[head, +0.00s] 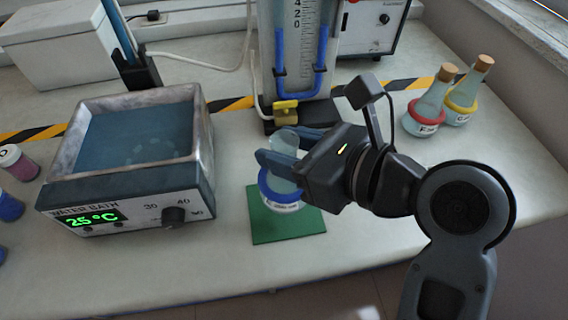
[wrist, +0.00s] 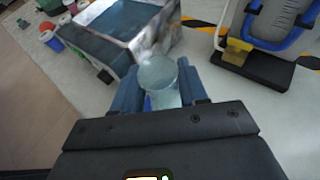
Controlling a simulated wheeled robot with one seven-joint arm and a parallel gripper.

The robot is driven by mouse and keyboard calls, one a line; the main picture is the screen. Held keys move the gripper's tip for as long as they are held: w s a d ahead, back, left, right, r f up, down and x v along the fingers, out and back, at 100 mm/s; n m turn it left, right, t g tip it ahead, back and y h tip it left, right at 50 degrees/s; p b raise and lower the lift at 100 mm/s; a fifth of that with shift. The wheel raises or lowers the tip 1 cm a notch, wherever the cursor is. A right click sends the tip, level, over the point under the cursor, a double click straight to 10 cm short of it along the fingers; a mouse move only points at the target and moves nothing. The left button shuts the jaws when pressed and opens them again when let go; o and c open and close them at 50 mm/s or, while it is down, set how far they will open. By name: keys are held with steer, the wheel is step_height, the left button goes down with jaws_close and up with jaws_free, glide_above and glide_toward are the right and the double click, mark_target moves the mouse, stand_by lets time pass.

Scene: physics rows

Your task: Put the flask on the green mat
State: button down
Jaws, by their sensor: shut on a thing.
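A clear flask (head: 284,178) with a blue ring round its body is held by my gripper (head: 278,150). My gripper is shut on the flask's neck. The flask looks upright and sits over the green mat (head: 270,228); I cannot tell whether its base touches the mat. In the wrist view the flask (wrist: 160,82) shows between the two fingers of my gripper (wrist: 158,88), with its open mouth facing the camera. The mat is hidden in the wrist view.
A water bath (head: 130,205) reading 25 °C stands left of the mat. A manometer stand (head: 290,90) with blue tubing is behind. Two corked flasks, one with a red ring (head: 428,112) and one with a yellow ring (head: 466,95), stand at the right. The table's front edge is close to the mat.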

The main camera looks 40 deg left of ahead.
steer(key=shift+a+f+b, duration=0.15)
steer(key=shift+f+b, duration=0.15)
steer(key=shift+f, duration=1.75)
steer(key=c, duration=0.6)
jaws_free()
steer(key=shift+f, duration=0.15)
steer(key=shift+o, duration=0.2)
steer(key=p+v, duration=0.1)
steer(key=v, duration=1.1)
